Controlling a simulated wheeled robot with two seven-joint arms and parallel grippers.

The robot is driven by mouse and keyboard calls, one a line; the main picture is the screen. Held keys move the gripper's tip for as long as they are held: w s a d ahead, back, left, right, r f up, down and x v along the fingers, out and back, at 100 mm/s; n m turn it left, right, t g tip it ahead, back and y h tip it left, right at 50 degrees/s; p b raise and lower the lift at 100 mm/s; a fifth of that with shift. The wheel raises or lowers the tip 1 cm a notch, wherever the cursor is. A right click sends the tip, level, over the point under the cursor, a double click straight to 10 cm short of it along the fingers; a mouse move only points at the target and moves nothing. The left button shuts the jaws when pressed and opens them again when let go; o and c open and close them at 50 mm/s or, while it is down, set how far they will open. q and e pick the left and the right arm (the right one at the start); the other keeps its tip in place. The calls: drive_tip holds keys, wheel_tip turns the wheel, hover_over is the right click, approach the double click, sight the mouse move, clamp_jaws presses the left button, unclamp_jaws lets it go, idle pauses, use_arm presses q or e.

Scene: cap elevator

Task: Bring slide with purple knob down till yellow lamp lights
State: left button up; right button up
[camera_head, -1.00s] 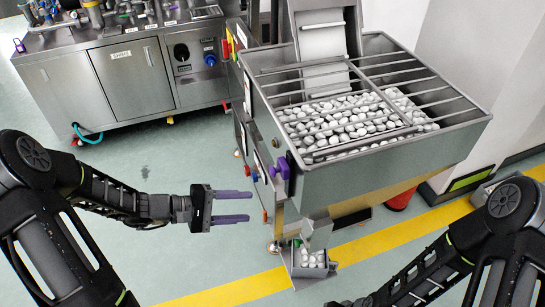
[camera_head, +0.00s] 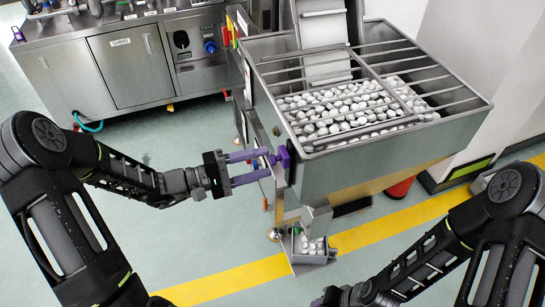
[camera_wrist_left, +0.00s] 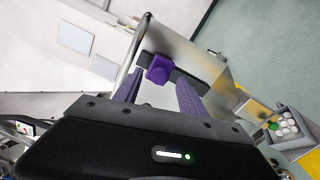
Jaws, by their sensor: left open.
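The purple knob (camera_head: 283,157) sits on the left side wall of the steel hopper machine. In the left wrist view, the purple knob (camera_wrist_left: 160,69) stands on a dark slide plate (camera_wrist_left: 186,68), between and ahead of my finger pads. My left gripper (camera_head: 262,166) is open, with its purple fingers reaching to either side of the knob. Contact cannot be made out. My right gripper (camera_head: 325,299) is only partly seen at the bottom edge, and its jaws cannot be judged. I cannot make out a yellow lamp in these views.
The hopper (camera_head: 390,140) holds many white caps under bars. A small bin of caps (camera_head: 311,247) stands below it near the yellow floor stripe. A steel cabinet (camera_head: 130,75) stands at the back left. Open floor lies between my arms.

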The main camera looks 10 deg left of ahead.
sight(270, 160)
use_arm(q)
drive_tip(key=shift+x, duration=1.9)
clamp_jaws()
